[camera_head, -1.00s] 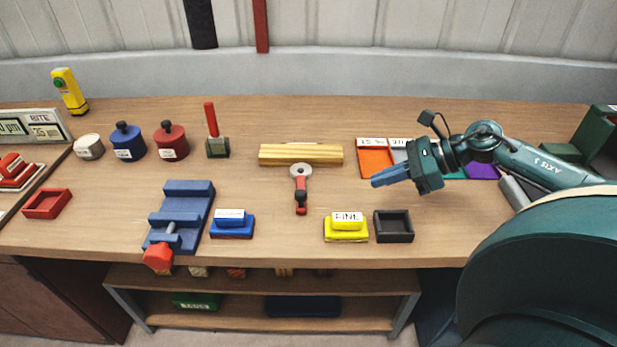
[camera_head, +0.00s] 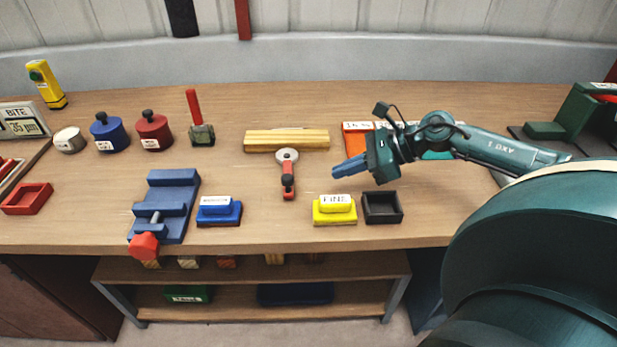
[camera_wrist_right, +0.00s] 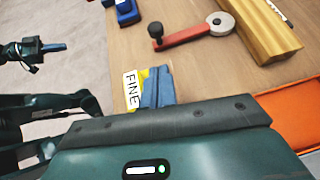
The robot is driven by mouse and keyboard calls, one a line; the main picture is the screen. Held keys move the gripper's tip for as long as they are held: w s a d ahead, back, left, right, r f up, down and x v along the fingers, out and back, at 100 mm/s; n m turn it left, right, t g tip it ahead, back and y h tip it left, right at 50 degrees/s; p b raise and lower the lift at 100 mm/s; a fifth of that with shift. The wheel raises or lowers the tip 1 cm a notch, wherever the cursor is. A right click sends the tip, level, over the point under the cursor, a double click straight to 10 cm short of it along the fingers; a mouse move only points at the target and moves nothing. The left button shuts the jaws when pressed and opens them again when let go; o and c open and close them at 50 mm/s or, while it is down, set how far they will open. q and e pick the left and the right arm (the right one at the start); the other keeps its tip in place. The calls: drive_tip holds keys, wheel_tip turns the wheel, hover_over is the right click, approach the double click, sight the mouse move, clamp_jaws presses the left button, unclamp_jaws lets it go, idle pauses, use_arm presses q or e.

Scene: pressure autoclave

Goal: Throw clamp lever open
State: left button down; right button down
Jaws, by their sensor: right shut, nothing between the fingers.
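The clamp lever (camera_head: 288,180) is a red bar with a black knob and a round grey pivot disc. It lies on the bench, pivot against the wooden strips (camera_head: 286,140), knob end pointing to the front. It also shows in the right wrist view (camera_wrist_right: 190,34). My right gripper (camera_head: 336,172) is shut and empty, to the right of the lever and apart from it. Its blue fingers (camera_wrist_right: 157,88) show in the right wrist view, overlapping the yellow FINE block. My left gripper (camera_wrist_right: 62,47) shows small at the left of the wrist view; its jaw opening is unclear.
The yellow FINE block (camera_head: 335,210) and black tray (camera_head: 383,208) stand in front of the right gripper. A blue block (camera_head: 219,212) and blue vise-like fixture (camera_head: 165,205) are left of the lever. A red-handled upright tool (camera_head: 197,118) stands behind. Bench between lever and gripper is clear.

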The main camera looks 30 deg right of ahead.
drive_tip(key=shift+w+a+f+p, duration=0.2)
drive_tip(key=shift+w+a+f, duration=0.2)
drive_tip(key=shift+w+a, duration=0.5)
drive_tip(key=shift+w+a+f+p, duration=0.35)
drive_tip(key=shift+w+a, duration=0.3)
drive_tip(key=shift+a, duration=0.45)
drive_tip(key=shift+w+a+f+p, duration=0.1)
drive_tip(key=shift+w+a+f, duration=0.35)
drive_tip(key=shift+w+a, duration=0.45)
drive_tip(key=shift+s, duration=0.15)
drive_tip(key=shift+a, duration=0.1)
